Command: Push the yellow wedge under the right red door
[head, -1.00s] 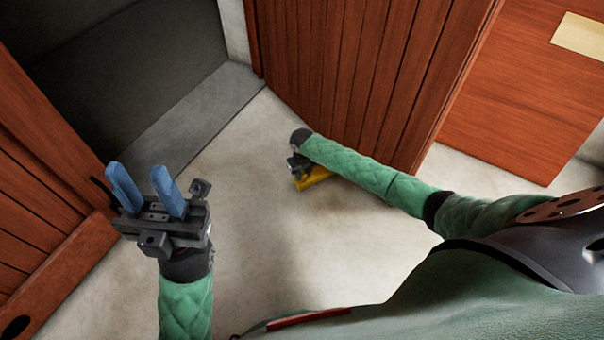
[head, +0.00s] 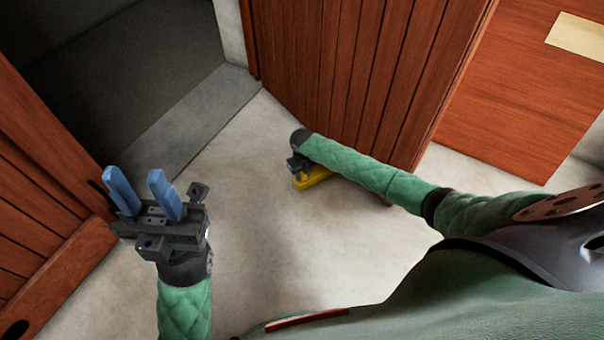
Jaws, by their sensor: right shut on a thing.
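The yellow wedge (head: 314,179) lies low at the floor near the foot of the right red door (head: 345,75). Only part of it shows below my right arm. My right gripper (head: 300,173) is shut on the wedge, its fingers mostly hidden by the wrist and forearm. Whether the wedge touches the door's lower edge is hidden by the arm. My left gripper (head: 146,192) is raised at the left with its two blue fingers apart and nothing between them.
The left red door (head: 40,170) stands at the left, close to my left gripper. A dark doorway with a grey sill (head: 205,115) lies between the doors. A wooden panel (head: 525,100) with a pale plate stands at the right. The pale floor (head: 290,250) in the middle is clear.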

